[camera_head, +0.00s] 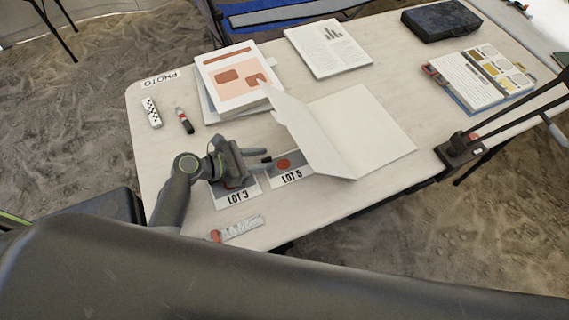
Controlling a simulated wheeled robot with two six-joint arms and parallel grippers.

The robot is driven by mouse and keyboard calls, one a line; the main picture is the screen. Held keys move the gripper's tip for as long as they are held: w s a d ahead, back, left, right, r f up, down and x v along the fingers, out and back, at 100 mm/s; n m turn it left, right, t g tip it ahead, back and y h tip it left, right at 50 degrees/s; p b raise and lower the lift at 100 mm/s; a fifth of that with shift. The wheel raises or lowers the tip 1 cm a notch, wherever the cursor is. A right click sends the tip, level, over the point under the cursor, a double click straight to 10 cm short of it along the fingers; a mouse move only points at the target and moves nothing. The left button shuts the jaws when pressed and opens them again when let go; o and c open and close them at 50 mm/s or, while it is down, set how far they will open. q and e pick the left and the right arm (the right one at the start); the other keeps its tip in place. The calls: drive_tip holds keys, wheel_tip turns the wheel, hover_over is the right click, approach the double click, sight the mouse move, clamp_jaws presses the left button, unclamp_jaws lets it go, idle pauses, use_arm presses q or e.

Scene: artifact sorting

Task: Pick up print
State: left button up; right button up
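Which item is the print is not certain. A sheet with orange shapes (230,75) lies on a stack at the back left of the table. Beside it is a white sheet with a small dark bar chart (327,48). My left gripper (262,160) is low over the table's front left, over the LOT 3 card (238,198) and beside the LOT 5 card (291,178). It is apart from both sheets. Its finger gap is hard to make out, and no held thing shows. My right gripper is not in view.
An open blank white folder (365,130) stands right of my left gripper, one leaf raised. A marker (185,121) and checked scale (152,112) lie at the left. A dark case (440,20) and printed booklet (480,78) are at the right. A black clamp (460,148) grips the front edge.

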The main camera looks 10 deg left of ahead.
use_arm(q)
drive_tip(key=shift+w+d+f, duration=0.25)
drive_tip(key=shift+w+d, duration=0.05)
drive_tip(key=shift+d, duration=0.2)
clamp_jaws()
drive_tip(key=shift+r, duration=0.1)
